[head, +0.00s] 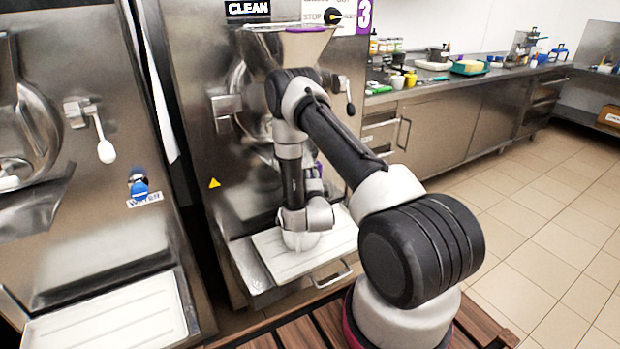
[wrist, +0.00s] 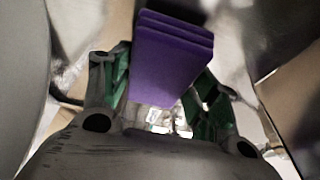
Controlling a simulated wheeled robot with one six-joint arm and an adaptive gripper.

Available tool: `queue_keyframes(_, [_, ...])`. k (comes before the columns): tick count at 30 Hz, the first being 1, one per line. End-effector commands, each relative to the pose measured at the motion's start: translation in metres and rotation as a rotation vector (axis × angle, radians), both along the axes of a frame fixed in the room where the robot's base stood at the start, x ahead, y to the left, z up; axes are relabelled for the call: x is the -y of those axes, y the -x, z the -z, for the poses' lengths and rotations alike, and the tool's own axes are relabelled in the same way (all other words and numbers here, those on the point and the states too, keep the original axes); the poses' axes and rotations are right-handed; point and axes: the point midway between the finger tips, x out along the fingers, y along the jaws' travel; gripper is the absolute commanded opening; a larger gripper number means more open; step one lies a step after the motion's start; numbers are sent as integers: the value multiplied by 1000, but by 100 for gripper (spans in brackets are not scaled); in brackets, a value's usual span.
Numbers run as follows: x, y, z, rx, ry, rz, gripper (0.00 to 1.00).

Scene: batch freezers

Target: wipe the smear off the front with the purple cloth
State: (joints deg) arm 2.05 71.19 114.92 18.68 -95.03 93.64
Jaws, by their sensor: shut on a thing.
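In the wrist view a folded purple cloth (wrist: 172,62) sits between the two fingers of my gripper (wrist: 160,85). My gripper is shut on it, and the cloth stands out beyond the fingertips. In the head view a small purple patch (head: 313,172) shows behind my forearm, close to the front of the steel machine (head: 195,125) with the number 3 sign. My arm hides most of the gripper there and part of the machine's front. I cannot make out the smear in either view, nor whether the cloth touches the front.
A pale drip tray (head: 275,262) juts out low on this machine, just below my wrist. A handle (head: 349,95) sticks out right of my arm. A second machine (head: 70,230) stands at left. A steel counter (head: 450,110) with items runs along the back right. The tiled floor is clear.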

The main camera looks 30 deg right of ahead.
Motion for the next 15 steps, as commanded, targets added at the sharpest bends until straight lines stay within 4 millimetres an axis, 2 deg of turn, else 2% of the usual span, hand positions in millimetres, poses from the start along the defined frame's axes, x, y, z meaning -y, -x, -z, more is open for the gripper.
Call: queue_keyframes(15, [-1, -11, 0, 2, 1, 0, 41])
